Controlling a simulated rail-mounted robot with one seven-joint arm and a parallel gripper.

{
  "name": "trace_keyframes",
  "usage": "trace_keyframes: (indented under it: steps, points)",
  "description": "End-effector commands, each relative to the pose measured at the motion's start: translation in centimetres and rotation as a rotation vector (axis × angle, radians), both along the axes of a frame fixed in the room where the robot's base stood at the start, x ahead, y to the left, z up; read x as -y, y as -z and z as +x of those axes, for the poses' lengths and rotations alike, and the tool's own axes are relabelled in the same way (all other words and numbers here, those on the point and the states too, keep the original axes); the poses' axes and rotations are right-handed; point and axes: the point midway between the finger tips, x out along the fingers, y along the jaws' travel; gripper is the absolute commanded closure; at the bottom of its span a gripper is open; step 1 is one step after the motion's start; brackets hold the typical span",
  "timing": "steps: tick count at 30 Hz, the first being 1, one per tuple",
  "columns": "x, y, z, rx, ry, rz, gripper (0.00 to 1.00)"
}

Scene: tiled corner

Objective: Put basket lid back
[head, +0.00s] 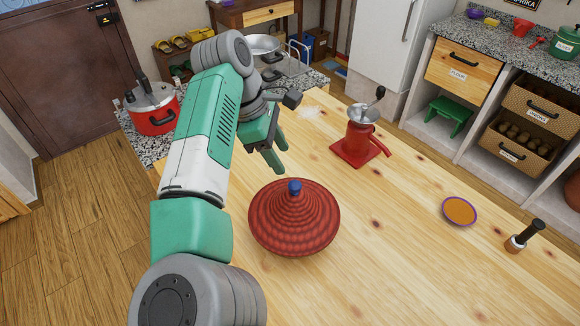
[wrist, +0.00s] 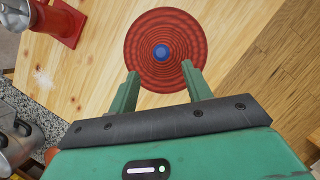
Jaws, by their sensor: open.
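A red woven cone-shaped basket lid (head: 294,222) with a blue knob (head: 294,187) on top is on the wooden table in the head view. Whether a basket body is under it cannot be told. In the wrist view the round lid (wrist: 165,20) lies just ahead of the fingertips, its blue knob (wrist: 163,53) between the lines of the two fingers. My gripper (head: 277,164) is open and empty, above the table and behind the lid in the head view. It also shows in the wrist view (wrist: 162,76). The fingers look apart from the knob.
A red grinder (head: 358,143) stands on the table (head: 400,230) behind and right of the lid. A red pot (head: 155,119) stands on the counter at left. Table between lid and dish is clear.

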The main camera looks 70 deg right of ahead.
Motion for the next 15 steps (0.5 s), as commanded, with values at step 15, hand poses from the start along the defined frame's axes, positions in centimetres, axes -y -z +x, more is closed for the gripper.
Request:
trace_keyframes:
  steps: [15]
  points:
    - [-0.3,-2.6,1.0,-0.001,0.000,0.001,0.51]
